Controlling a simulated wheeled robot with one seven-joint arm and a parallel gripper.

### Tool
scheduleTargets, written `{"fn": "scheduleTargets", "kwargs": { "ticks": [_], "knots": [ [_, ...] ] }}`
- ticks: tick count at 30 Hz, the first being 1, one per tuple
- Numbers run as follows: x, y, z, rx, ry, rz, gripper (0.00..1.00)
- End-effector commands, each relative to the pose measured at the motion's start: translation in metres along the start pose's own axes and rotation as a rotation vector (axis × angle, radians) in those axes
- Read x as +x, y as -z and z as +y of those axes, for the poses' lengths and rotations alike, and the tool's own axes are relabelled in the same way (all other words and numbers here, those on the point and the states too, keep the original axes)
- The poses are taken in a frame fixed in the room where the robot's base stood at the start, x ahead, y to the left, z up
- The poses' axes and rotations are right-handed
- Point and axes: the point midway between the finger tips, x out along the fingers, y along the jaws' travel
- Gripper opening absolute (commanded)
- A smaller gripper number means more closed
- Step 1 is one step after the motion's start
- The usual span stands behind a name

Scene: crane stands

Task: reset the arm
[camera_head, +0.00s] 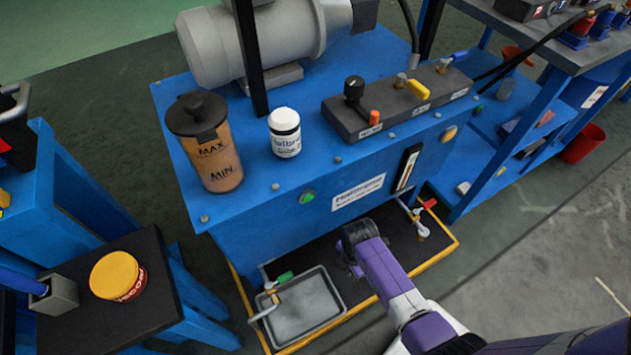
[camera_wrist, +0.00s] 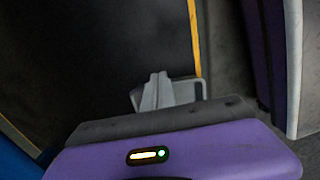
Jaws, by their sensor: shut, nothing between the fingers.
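My arm, purple and grey, reaches in from the lower right in the head view. Its dark end with my gripper (camera_head: 352,262) is low in front of the blue hydraulic unit (camera_head: 255,255), over the black floor tray with the yellow edge. In the wrist view the grey fingers (camera_wrist: 157,90) are together and hold nothing. The dark tray surface and a yellow edge strip lie beyond them. In the head view the fingertips are small and partly hidden by the wrist.
A grey drip pan (camera_head: 304,306) and a tap (camera_head: 268,296) are left of my gripper; another tap with a red handle (camera_head: 420,226) is right. A yellow-lidded jar (camera_head: 117,275) stands on the left stand. Open floor (camera_head: 520,270) lies right.

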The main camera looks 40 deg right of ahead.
Motion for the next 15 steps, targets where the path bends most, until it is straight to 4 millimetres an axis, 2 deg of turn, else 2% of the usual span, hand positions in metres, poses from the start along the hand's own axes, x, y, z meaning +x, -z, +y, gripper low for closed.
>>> {"fn": "scheduleTargets", "kwargs": {
  "ticks": [8, 12, 15],
  "knots": [
    [0.002, 0.006, -0.006, 0.025, -0.025, 0.000, 0.00],
    [0.001, 0.025, -0.025, 0.128, -0.128, 0.009, 0.00],
    [-0.008, 0.040, -0.043, 0.240, -0.236, 0.034, 0.00]
  ]
}}
